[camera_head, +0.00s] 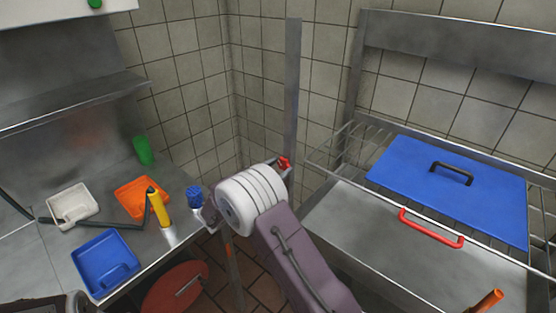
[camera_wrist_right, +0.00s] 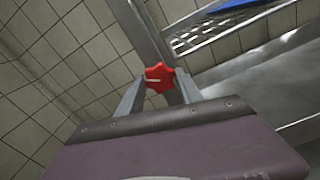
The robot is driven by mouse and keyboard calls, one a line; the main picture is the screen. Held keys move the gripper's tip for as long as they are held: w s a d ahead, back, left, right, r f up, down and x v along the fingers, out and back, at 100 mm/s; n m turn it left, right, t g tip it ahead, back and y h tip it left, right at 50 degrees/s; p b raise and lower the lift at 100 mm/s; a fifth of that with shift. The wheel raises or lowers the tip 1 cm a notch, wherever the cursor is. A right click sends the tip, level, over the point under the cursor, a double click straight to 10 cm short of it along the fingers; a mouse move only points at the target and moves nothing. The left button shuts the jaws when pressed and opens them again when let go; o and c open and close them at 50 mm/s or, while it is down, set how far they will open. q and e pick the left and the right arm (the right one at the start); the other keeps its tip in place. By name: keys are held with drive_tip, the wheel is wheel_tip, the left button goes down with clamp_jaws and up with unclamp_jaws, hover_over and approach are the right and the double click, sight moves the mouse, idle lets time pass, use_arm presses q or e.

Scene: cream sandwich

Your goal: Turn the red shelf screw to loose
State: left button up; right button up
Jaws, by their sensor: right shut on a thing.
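The red shelf screw (camera_head: 284,162) is a small star-shaped knob at the upright metal post in the middle of the head view. In the right wrist view the red screw (camera_wrist_right: 159,77) sits between the fingertips, with a pale line across its face. My right gripper (camera_wrist_right: 160,88) is shut on it, one finger on each side. In the head view my right arm comes up from the bottom, and its white wrist hides most of the gripper. My left gripper does not show clearly.
A wire shelf (camera_head: 330,160) with a blue lid (camera_head: 420,185) lies right of the post. A steel counter at left holds a blue tray (camera_head: 92,275), an orange tray (camera_head: 130,205), a white tray (camera_head: 62,216), a yellow bottle (camera_head: 160,212) and a green cup (camera_head: 143,150).

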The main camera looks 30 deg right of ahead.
drive_tip(key=shift+n+p, duration=1.05)
drive_tip(key=shift+n, duration=0.15)
drive_tip(key=shift+f, duration=0.1)
drive_tip(key=o, duration=1.4)
drive_tip(key=shift+c, duration=0.2)
drive_tip(key=v, duration=0.9)
drive_tip(key=shift+b, duration=0.35)
